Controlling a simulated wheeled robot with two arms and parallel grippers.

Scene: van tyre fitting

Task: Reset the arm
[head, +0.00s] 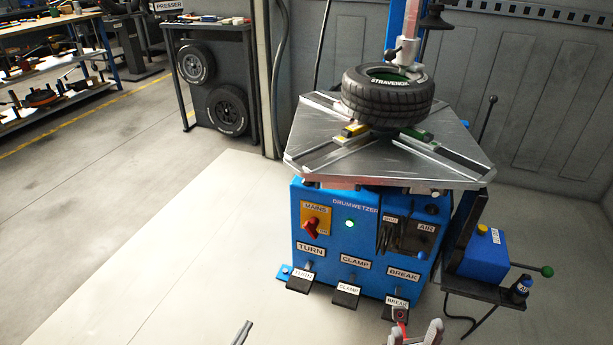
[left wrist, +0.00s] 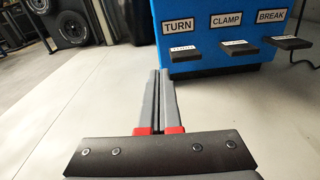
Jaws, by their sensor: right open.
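The blue tyre changer (head: 340,262) stands right of centre in the head view, with a silver turntable (head: 312,155). A black tyre (head: 388,100) lies flat on it, under a metal tool head (head: 404,50) on an upright arm; whether they touch is unclear. My left gripper (head: 243,332) is at the bottom edge, away from the machine. In the left wrist view its fingers (left wrist: 160,100) lie together with nothing visible between them. My right gripper (head: 417,332) is open and empty at the bottom edge, close in front of the BREAK pedal (head: 396,302) in the picture.
The TURN pedal (head: 300,282) and CLAMP pedal (head: 346,295) stick out at floor level. A blue box (head: 483,258) with a green-knobbed lever stands at the right. A rack with two tyres (head: 195,64) stands at the back left. The pale floor (head: 200,250) left of the machine is clear.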

